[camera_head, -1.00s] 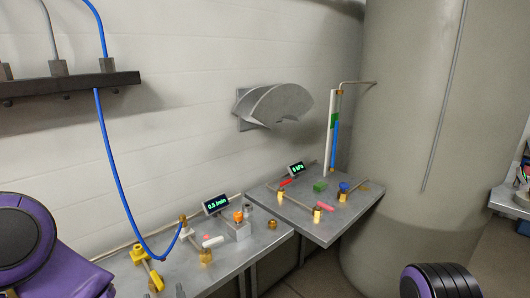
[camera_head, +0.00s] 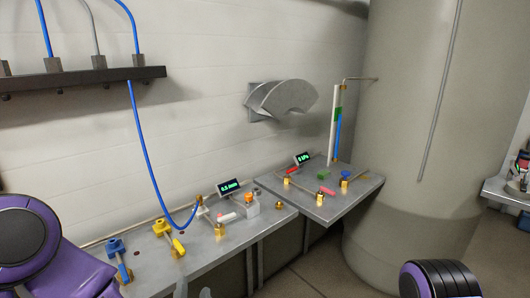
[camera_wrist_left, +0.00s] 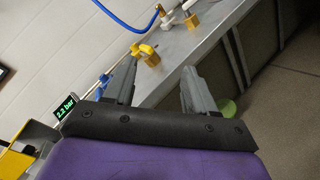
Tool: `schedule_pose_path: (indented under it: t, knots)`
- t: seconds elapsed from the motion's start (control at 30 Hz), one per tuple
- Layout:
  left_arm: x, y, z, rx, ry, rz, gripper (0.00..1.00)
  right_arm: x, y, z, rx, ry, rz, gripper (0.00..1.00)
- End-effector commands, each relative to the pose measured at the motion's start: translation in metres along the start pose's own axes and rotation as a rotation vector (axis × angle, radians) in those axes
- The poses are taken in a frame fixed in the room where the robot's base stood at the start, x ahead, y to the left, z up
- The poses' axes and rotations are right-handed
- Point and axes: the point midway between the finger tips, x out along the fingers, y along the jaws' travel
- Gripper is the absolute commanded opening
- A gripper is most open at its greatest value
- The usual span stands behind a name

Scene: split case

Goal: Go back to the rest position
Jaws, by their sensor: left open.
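My left gripper (camera_wrist_left: 160,82) shows in the left wrist view with its two grey fingers apart and nothing between them. In the head view its fingertips (camera_head: 194,291) just show at the bottom edge, in front of the bench. My left arm, purple and black, comes in at the lower left. My right gripper is out of view; only a black and purple part of my right arm shows at the bottom right.
The metal bench (camera_head: 200,262) carries a blue valve (camera_head: 117,250), a yellow valve (camera_head: 166,231) and a small display (camera_head: 228,186). A blue hose (camera_head: 143,140) hangs from the wall shelf (camera_head: 85,80). A large grey tank (camera_head: 420,120) stands right. Floor shows below the bench.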

Motion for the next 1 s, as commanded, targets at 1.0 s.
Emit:
schedule_pose_path:
  t: [1.0]
  knots:
    - [-0.2, -0.075, -0.357, 1.872, -0.113, -1.415, 0.56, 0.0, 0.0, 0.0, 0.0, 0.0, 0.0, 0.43]
